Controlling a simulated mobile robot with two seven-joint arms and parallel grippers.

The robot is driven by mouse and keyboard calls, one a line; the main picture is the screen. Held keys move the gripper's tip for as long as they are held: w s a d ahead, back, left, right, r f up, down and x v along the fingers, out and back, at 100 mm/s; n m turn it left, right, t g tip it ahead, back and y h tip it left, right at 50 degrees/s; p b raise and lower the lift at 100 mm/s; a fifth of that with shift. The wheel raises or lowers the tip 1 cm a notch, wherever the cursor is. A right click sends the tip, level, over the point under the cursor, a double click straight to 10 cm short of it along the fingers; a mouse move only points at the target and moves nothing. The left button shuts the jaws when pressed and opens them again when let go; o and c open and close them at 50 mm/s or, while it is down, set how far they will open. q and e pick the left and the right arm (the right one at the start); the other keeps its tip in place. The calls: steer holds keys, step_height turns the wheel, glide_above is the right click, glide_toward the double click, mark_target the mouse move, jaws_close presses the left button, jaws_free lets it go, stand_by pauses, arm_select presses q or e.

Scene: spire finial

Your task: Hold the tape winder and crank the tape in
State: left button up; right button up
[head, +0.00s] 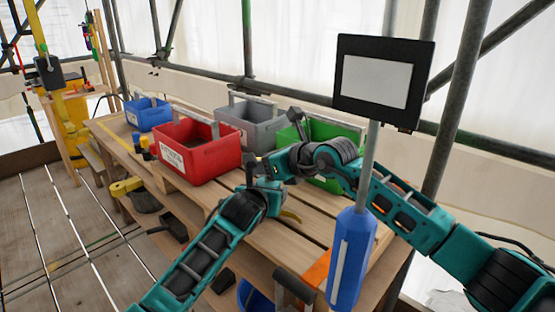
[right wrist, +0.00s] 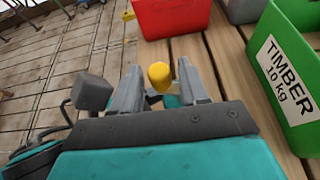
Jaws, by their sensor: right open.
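In the right wrist view a yellow rounded knob (right wrist: 159,74), which looks like the winder's crank knob, stands between the parted fingers of my right gripper (right wrist: 158,80). I cannot tell whether they touch it. A bit of teal shows behind it. In the head view my right gripper (head: 275,166) meets my left gripper (head: 262,180) above the bench. The winder's body is mostly hidden by the grippers. The left fingers are hidden.
On the slatted wooden bench (head: 255,240) stand a red bin (head: 200,160), a blue bin (head: 148,114), a grey bin (head: 235,112) and a green bin (head: 345,130). A blue post (head: 352,258) bearing a black-framed panel (head: 377,82) rises in front. Scaffold poles stand behind.

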steer(key=v, duration=0.7)
steer(key=shift+r, duration=0.2)
steer(key=shift+w+d, duration=0.1)
steer(key=shift+w, duration=0.2)
steer(key=shift+c, duration=1.4)
step_height(320, 180, up, 5)
steer(key=w+d+n+g, duration=0.3)
steer(key=n+g, duration=0.3)
steer(key=g, duration=0.1)
steer(key=shift+h, duration=0.3)
steer(key=x, duration=1.1)
steer(key=shift+s+a+f, duration=0.15)
steer(key=shift+s+a, duration=0.05)
steer(key=shift+a, duration=0.3)
steer(key=shift+c, duration=0.3)
jaws_close()
